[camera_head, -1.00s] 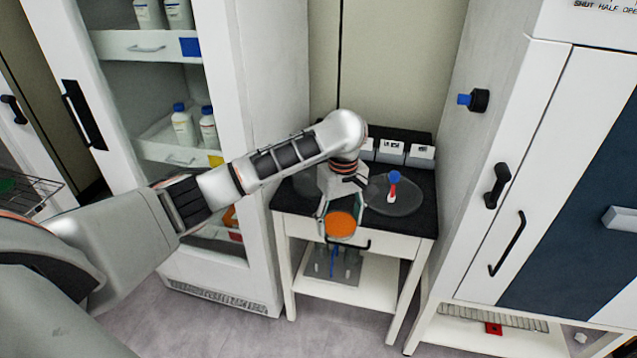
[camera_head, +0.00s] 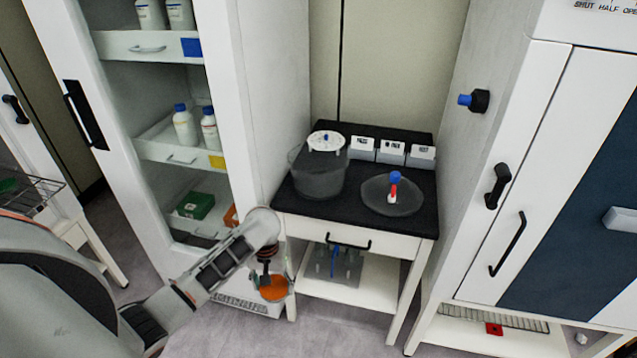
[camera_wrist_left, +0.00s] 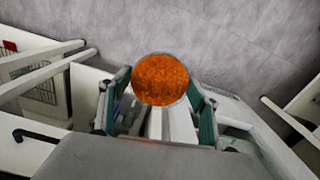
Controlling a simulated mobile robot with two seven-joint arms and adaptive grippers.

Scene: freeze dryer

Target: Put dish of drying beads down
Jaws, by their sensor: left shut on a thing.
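The dish of drying beads (camera_head: 274,288) is a small round dish filled with orange beads. My left gripper (camera_head: 268,276) is shut on it and holds it in the air, low in front of the tall white cabinet and left of the small table. In the left wrist view the dish (camera_wrist_left: 160,80) sits between the two green-padded fingers of my left gripper (camera_wrist_left: 160,100), and its bead surface looks roughly level. My right gripper is not in view.
The small table's black top (camera_head: 350,215) holds a clear round vessel (camera_head: 318,175), a clear lid with a blue-topped knob (camera_head: 392,197), a perforated white disc (camera_head: 327,141) and several labelled boxes (camera_head: 391,152). The open cabinet's shelves (camera_head: 160,140) hold bottles. A white appliance (camera_head: 540,180) stands right.

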